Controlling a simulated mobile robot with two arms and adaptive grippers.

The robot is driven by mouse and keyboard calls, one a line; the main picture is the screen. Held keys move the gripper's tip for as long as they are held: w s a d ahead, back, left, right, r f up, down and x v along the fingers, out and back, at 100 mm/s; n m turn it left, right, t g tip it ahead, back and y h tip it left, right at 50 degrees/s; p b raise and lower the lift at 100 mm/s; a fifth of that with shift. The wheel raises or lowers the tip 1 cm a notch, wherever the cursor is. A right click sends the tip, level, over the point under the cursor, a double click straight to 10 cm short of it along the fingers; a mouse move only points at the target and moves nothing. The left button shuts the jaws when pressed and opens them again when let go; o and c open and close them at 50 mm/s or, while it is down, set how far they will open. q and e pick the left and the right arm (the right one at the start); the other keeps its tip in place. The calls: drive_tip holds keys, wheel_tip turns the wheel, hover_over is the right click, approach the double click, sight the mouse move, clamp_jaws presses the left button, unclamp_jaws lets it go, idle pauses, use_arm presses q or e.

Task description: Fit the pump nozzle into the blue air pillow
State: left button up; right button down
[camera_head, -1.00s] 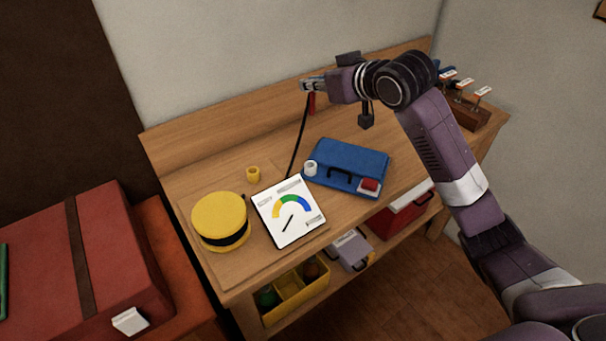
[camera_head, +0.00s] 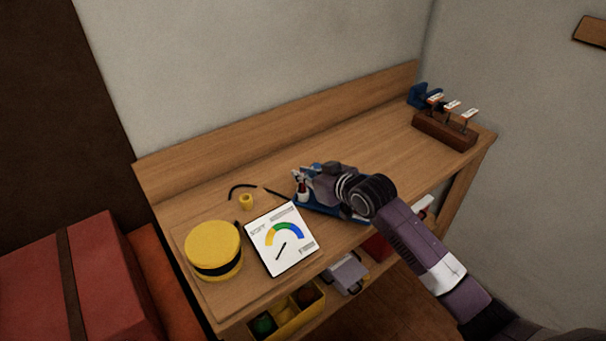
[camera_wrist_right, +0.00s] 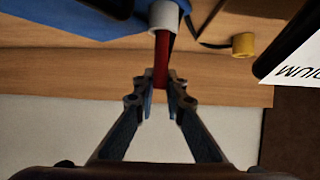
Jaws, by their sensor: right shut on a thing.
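The blue air pillow (camera_head: 330,211) lies on the workbench, mostly hidden under my right gripper and wrist. My right gripper (camera_head: 301,178) is over its left end. In the right wrist view the gripper (camera_wrist_right: 162,84) is shut on the red pump nozzle (camera_wrist_right: 161,58). The nozzle reaches to the white round valve (camera_wrist_right: 166,15) on the pillow (camera_wrist_right: 70,18), and its end meets the valve opening. How deep it sits in there is hidden. A black hose (camera_head: 243,187) lies between the yellow pump (camera_head: 213,248) and the gripper. My left gripper is not in view.
A white gauge board (camera_head: 270,255) lies left of the pillow, near a small yellow cup (camera_head: 246,202). A wooden rack (camera_head: 444,132) with labelled clips stands at the right end. A yellow bin (camera_head: 290,315) is on the lower shelf. The bench's back middle is clear.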

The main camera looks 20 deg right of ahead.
drive_tip(key=shift+f, duration=0.4)
drive_tip(key=c, duration=2)
unclamp_jaws()
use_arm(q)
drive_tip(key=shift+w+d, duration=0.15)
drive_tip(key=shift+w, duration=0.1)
use_arm(e)
drive_tip(key=shift+r, duration=0.15)
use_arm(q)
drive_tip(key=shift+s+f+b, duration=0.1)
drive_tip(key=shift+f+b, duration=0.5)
use_arm(e)
drive_tip(key=v, duration=1.2)
